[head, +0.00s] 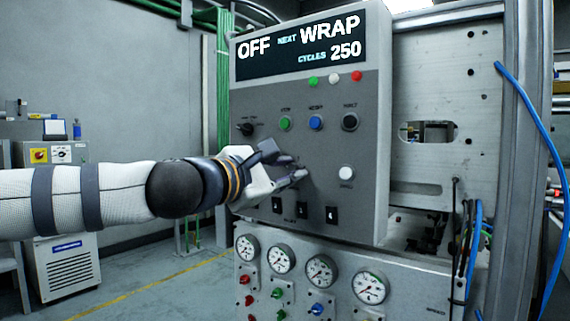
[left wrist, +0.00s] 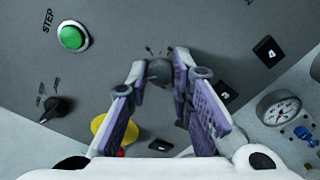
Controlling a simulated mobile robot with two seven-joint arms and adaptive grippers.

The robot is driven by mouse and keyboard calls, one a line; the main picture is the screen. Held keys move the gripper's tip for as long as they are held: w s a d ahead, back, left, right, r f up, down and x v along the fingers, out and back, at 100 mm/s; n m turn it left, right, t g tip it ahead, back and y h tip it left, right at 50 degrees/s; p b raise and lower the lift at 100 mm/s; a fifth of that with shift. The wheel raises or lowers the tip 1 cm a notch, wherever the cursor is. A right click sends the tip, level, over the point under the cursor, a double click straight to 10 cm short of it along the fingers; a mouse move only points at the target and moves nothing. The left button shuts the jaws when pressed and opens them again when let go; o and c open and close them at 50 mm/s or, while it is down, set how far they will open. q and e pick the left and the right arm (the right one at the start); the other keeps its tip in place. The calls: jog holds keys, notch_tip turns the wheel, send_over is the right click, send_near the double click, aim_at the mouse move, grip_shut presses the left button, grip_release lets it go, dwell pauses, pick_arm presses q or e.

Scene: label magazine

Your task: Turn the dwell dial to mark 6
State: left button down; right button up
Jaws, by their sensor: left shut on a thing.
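The grey control panel (head: 340,215) faces me, with my left arm reaching in from the left. My left gripper (head: 296,172) is at the panel's lower middle. In the left wrist view, its two fingers (left wrist: 160,76) are closed on a small dark grey dial (left wrist: 158,70), one on each side. Short marks show around the dial's far edge, too small to read, and I cannot tell which mark it points to. In the head view the gripper hides the dial. My right gripper is not in view.
The display (head: 300,47) reads OFF, NEXT WRAP, CYCLES 250. A green button (head: 285,123), blue button (head: 316,122), black knob (head: 350,121) and white button (head: 346,173) are nearby. A yellow-based control (left wrist: 103,130) sits near the fingers. Gauges (head: 320,270) line the panel below.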

pick_arm(q)
jog(key=m, duration=0.3)
jog(key=shift+s+r+m+p, duration=0.1)
jog(key=shift+r+m+p, duration=0.05)
jog(key=shift+m+p, duration=0.25)
jog(key=m, duration=0.3)
jog(key=shift+m, duration=0.3)
jog(key=m+p, duration=0.1)
jog(key=m, duration=0.3)
jog(key=shift+f+m, duration=0.2)
jog(key=shift+m, duration=1.4)
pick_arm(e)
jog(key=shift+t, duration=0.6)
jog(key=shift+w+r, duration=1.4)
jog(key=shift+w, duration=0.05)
pick_arm(q)
jog(key=c, duration=1.4)
grip_release()
